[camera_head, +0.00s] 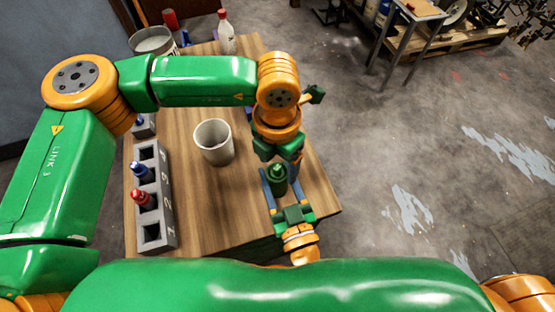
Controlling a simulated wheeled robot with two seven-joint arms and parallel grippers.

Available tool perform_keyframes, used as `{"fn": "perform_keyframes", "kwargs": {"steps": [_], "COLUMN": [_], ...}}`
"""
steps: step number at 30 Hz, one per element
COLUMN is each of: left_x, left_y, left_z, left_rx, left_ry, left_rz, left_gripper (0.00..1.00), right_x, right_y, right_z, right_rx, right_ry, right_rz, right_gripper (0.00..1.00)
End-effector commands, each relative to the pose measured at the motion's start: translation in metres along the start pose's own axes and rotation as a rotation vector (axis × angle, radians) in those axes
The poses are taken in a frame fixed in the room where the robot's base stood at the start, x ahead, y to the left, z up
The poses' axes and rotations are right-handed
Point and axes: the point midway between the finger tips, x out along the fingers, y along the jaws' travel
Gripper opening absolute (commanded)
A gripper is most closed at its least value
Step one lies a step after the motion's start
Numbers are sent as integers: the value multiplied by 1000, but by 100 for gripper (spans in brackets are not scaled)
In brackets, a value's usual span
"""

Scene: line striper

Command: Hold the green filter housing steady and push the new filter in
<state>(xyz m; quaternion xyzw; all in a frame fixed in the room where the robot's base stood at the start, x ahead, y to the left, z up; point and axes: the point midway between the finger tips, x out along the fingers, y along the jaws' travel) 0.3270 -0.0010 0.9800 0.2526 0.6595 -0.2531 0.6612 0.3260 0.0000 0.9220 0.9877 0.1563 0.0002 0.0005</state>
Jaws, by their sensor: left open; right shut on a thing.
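The green filter housing (278,180) stands near the right edge of the wooden table. My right gripper (281,188) reaches in from the near side and is shut on the housing, with its blue fingers on either side. My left gripper (279,155) points down right above or behind the housing. It is open, but its fingertips are largely hidden and I cannot tell whether they touch the housing. I cannot make out a new filter at the housing; the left wrist covers the area above it.
A grey numbered rack (152,205) on the table's left holds a blue-topped item (142,172) and a red-topped item (144,199). A pale empty-looking cup (214,142) stands mid-table. A bucket (153,41) and a white bottle (226,36) are at the back.

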Motion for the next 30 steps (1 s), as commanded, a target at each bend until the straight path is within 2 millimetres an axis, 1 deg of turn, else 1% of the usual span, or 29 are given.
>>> {"fn": "perform_keyframes", "kwargs": {"steps": [2,5,21,25,30], "left_x": [-1,-10,-63,-69,-70], "left_y": [0,0,0,0,0], "left_z": [0,0,0,0,0], "left_rx": [0,-1,-1,0,0], "left_ry": [-1,-1,-2,0,1], "left_rz": [0,1,1,0,0], "left_gripper": [78,78,78,78,78], "right_x": [0,0,0,0,0], "right_y": [0,0,0,0,0], "right_z": [0,0,0,0,0], "right_rx": [-1,-1,-1,-1,-1], "right_ry": [-1,-1,-1,-1,-1], "right_rz": [0,0,0,0,0], "right_gripper": [0,0,0,0,0]}}
